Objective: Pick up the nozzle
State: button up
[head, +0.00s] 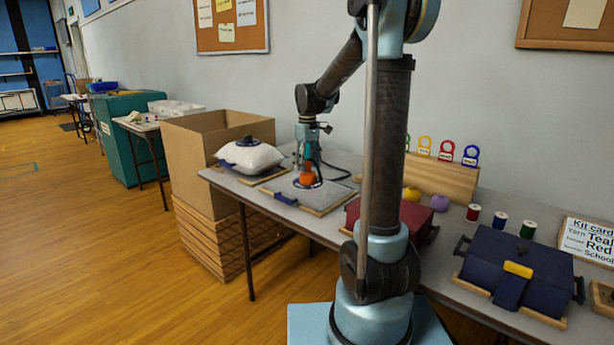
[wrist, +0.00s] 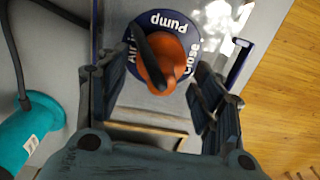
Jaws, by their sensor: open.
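In the head view the orange piece (head: 307,179) is on a grey board (head: 325,198) on the table. My gripper (wrist: 162,80) is open, its fingers on either side of the orange piece with gaps showing. Nothing is held. In the head view my gripper (head: 306,148) is above the orange piece, its fingertips hard to make out.
A teal cylinder (wrist: 28,138) with a dark hose is at lower left in the wrist view. A stuffed white bag (head: 250,157) and a cardboard box (head: 190,145) stand left of the board. A dark red case (head: 352,210) is to its right.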

aim_at(308, 172)
jog(key=shift+s+f, duration=0.1)
jog(key=shift+f, duration=1.8)
jog(key=c, duration=0.8)
jog(key=shift+r, duration=0.1)
